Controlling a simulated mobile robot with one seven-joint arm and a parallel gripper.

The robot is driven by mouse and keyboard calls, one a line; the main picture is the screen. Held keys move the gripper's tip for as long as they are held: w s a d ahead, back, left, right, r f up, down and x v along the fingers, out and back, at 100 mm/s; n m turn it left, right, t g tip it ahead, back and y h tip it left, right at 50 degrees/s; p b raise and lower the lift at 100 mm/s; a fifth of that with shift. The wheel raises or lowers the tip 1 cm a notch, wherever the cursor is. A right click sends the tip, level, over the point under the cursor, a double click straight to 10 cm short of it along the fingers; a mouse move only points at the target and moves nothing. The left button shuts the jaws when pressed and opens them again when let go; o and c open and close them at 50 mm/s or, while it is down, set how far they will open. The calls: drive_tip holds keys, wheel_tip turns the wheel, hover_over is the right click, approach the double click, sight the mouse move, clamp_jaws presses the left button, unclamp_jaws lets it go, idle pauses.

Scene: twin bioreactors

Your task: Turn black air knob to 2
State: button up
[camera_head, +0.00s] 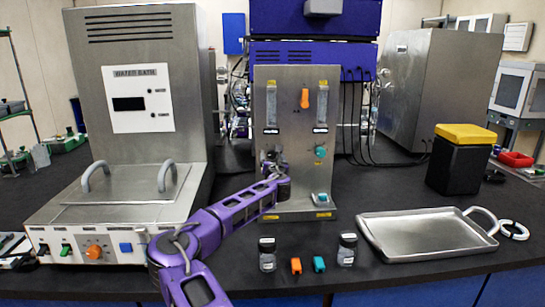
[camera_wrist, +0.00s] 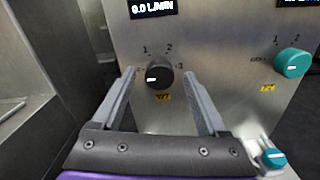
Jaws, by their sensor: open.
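The black air knob (camera_wrist: 164,68) is on the upright metal panel (camera_wrist: 225,65) in the wrist view. Its white mark points left and slightly down, away from the printed 1 and 2 above it. The display (camera_wrist: 152,6) over it reads 0.0 L/MIN. My gripper (camera_wrist: 159,80) is open, with one finger on each side of the knob; whether the fingers touch it cannot be told. In the head view my gripper (camera_head: 275,163) is at the panel's left half and mostly hides the black knob.
A water bath (camera_head: 125,215) stands left. Small bottles, a metal tray (camera_head: 425,235) and a yellow-lidded black bin (camera_head: 460,165) are right or in front.

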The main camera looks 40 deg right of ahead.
drive_tip(key=shift+w+d, duration=0.1)
drive_tip(key=shift+w, duration=0.05)
clamp_jaws()
idle(0.4)
